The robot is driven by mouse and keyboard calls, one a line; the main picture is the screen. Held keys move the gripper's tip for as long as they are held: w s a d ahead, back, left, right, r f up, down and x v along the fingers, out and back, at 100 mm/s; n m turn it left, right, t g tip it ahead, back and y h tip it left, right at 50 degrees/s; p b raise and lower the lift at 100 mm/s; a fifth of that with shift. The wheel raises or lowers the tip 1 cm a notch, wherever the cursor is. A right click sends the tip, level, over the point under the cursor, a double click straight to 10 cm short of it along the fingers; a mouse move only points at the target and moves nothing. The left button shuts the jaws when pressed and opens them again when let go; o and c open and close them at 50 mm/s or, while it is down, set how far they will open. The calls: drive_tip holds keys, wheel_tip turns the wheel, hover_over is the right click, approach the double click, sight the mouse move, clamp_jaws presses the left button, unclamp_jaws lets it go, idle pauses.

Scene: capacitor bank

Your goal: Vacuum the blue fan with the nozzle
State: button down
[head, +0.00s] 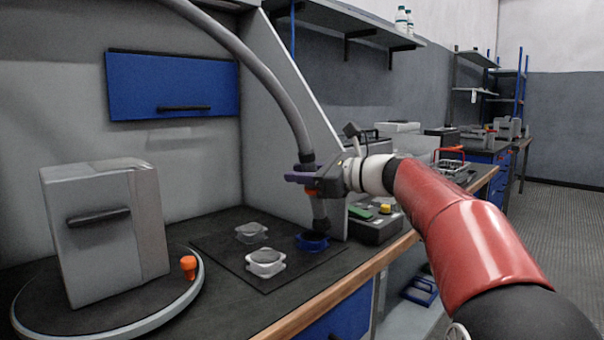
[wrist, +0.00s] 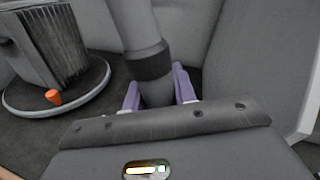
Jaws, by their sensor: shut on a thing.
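The blue fan (head: 312,241) lies on a dark mat (head: 245,278) on the counter, near the foot of a slanted grey panel. The nozzle (head: 320,209) is a dark grey tube on the end of a grey hose (head: 262,72) that comes down from above. My gripper (head: 308,178), with purple fingers, is shut around the nozzle and holds it upright. The nozzle's lower end is at or just above the blue fan; I cannot tell if they touch. In the wrist view the nozzle (wrist: 157,92) stands between the purple fingers, and the fan is hidden.
Two light fans, one grey (head: 251,232) and one white (head: 265,262), lie on the mat left of the blue one. A grey box (head: 105,235) and an orange knob (head: 188,266) sit on a round turntable at left. The slanted panel (head: 290,110) stands close behind my gripper.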

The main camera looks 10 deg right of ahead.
wheel_tip(320, 180, up, 7)
drive_tip(key=p, duration=0.6)
drive_tip(key=shift+f, duration=0.15)
idle(0.6)
